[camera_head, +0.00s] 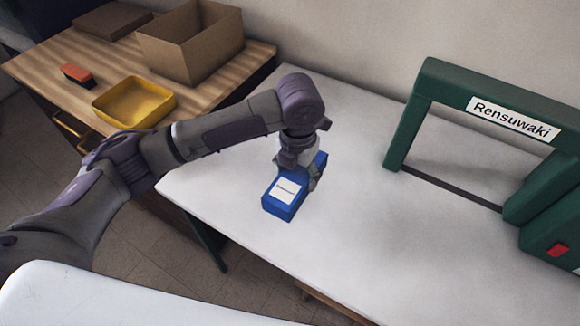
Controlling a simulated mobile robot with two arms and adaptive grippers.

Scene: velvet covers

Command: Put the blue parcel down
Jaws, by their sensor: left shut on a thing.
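The blue parcel (283,204) is a box with a white label on top. It is at the white table, left of the picture's middle. My left gripper (301,180) is shut on it from above, around its middle. The far end of the parcel shows behind the fingers. I cannot tell whether the parcel's underside touches the table. My right gripper is not in view.
The white table (400,255) is clear between the parcel and a green frame (426,95) labelled "Rensuwaki" at the right. A wooden table (65,60) at the back left bears a cardboard box (190,50), a yellow tray (133,118) and an orange-and-black object (77,75).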

